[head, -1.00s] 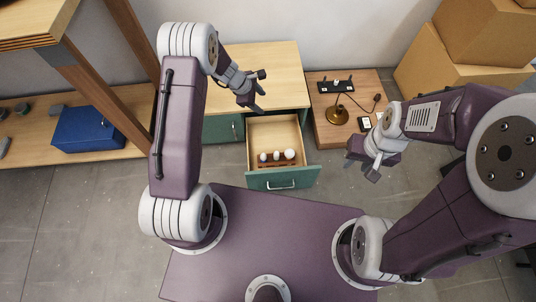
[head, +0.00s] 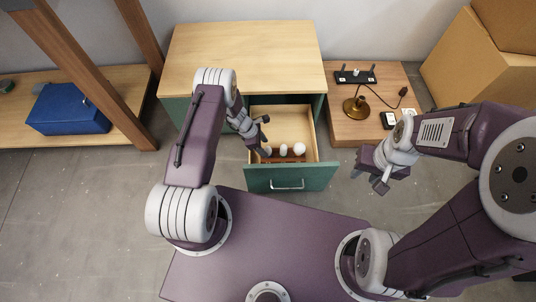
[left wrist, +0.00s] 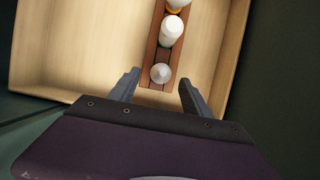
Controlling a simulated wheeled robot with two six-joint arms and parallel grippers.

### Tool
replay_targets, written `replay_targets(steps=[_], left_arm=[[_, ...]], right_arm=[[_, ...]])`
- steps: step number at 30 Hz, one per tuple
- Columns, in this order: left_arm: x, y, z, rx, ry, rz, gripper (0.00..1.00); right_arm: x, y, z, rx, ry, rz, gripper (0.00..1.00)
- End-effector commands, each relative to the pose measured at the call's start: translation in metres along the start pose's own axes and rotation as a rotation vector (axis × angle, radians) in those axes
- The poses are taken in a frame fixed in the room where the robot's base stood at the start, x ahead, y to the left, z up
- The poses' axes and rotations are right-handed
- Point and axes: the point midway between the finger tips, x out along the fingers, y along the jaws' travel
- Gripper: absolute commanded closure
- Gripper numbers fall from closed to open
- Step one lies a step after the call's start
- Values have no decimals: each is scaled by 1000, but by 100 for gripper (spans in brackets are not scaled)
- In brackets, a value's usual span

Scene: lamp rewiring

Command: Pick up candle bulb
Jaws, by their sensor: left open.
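The candle bulb (left wrist: 161,73), small, whitish and pointed, stands at the near end of a brown wooden rack (left wrist: 153,55) in the open drawer. In the head view the leftmost bulb (head: 267,152) shows close to my left gripper (head: 266,135), partly covered by it. In the left wrist view my left gripper (left wrist: 159,80) is open, its fingers on either side of the bulb in the picture, with clear gaps. I cannot tell its height over the bulb. My right gripper (head: 370,181) hangs right of the drawer, empty, its fingers seeming apart.
A white cylindrical bulb (left wrist: 172,31) and a round white bulb (head: 299,149) share the rack. The green drawer front (head: 290,179) and wooden walls enclose them. A brass lamp (head: 356,105) stands on the side table (head: 345,130). A blue box (head: 68,110) sits at left.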

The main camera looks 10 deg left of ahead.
Motion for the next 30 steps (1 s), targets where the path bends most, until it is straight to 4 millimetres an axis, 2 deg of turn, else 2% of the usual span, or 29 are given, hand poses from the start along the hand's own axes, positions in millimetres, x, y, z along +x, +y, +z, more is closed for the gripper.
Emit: replay_targets(steps=[2, 10, 17, 18, 21, 24, 30], left_arm=[[3, 0, 0, 0, 0, 1, 44], [50, -1, -3, 3, 0, 0, 44], [50, -1, 0, 1, 0, 0, 44], [50, -1, 0, 1, 0, 0, 49], [50, -1, 0, 1, 0, 0, 77], [50, -1, 0, 1, 0, 0, 100], [49, -1, 0, 1, 0, 1, 100]], right_arm=[[3, 0, 0, 0, 1, 0, 64], [44, 1, 4, 0, 0, 0, 64], [42, 1, 4, 0, 0, 0, 64], [42, 1, 4, 0, 0, 0, 64], [42, 1, 4, 0, 1, 0, 64], [42, 1, 4, 0, 1, 0, 64], [42, 1, 4, 0, 1, 0, 64]])
